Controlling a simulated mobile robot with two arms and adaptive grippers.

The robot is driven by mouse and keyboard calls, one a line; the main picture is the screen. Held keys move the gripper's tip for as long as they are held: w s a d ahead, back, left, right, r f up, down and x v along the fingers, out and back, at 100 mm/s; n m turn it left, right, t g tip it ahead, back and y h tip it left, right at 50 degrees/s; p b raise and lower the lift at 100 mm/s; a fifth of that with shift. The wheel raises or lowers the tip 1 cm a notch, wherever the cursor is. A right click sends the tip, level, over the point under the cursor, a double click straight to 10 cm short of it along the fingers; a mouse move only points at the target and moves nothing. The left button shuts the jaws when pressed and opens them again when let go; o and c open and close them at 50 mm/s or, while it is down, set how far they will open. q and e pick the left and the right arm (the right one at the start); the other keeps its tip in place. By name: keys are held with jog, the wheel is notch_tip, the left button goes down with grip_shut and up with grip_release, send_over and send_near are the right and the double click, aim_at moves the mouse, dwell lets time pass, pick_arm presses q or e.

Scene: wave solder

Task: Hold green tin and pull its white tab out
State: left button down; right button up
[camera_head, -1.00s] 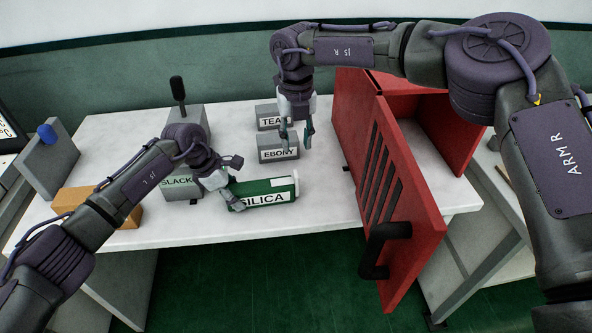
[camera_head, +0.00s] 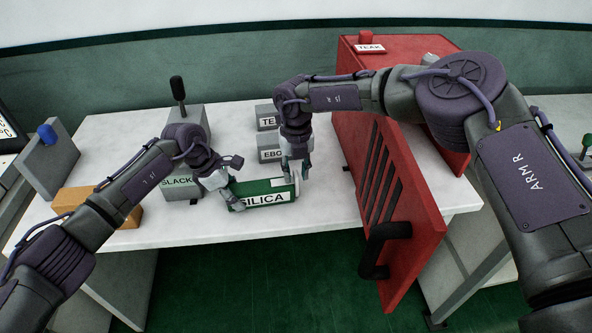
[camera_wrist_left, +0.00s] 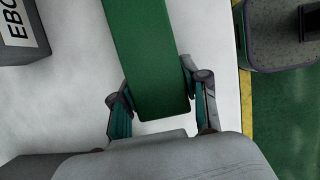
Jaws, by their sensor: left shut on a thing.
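The green tin (camera_head: 250,187), lettered SILICA, lies on the white table near its front edge. My left gripper (camera_head: 230,196) is shut on its left end. The left wrist view shows the tin (camera_wrist_left: 150,50) between the fingers of my left gripper (camera_wrist_left: 158,90). The pale white tab (camera_head: 297,186) is at the tin's right end. It is small and partly hidden. My right gripper (camera_head: 295,172) points down at that right end, close to the tab. Its fingertips are too small and overlapped to tell whether they are shut on it.
Grey blocks marked EBONY (camera_head: 270,154) and TEAK (camera_head: 267,122) stand behind the tin. A grey SLACK box (camera_head: 183,186) and an orange block (camera_head: 75,197) are at left. A red cabinet's open door (camera_head: 400,215) stands close on the right.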

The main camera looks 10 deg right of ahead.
pick_arm(q)
jog(key=shift+a+f, duration=0.1)
jog(key=shift+f, duration=0.05)
pick_arm(e)
grip_shut()
jog(key=d, duration=0.5)
jog(key=shift+w, duration=0.2)
pick_arm(q)
jog(key=shift+a, duration=0.1)
pick_arm(e)
jog(key=shift+o, duration=0.2)
grip_release()
jog(key=shift+o, duration=1.1)
